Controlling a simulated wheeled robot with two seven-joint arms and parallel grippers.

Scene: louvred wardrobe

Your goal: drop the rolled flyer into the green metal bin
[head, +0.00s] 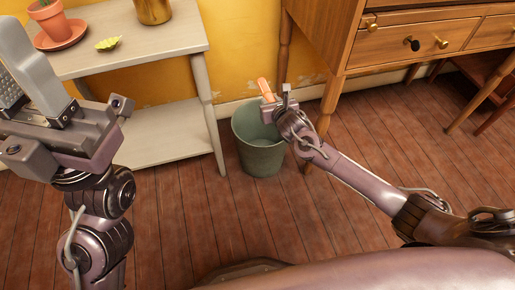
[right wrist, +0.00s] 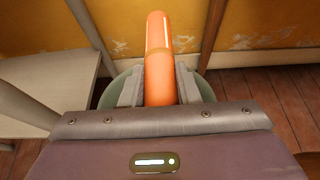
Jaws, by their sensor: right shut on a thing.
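The rolled flyer is an orange tube (head: 265,87). My right gripper (head: 276,103) is shut on it and holds it over the rim of the green metal bin. In the right wrist view the flyer (right wrist: 158,60) stands up between the two fingers (right wrist: 158,88) and points away from the wrist. The green bin (head: 259,157) stands on the floor below the gripper, and parts of its rim (right wrist: 200,88) show on both sides of the fingers. The bin's inside is partly hidden by my gripper. My left gripper (head: 52,100) is at the left, large and near the camera; its fingertips are not clear.
A wooden desk (head: 385,50) stands to the right. The yellow wall is behind. The plank floor in front is clear.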

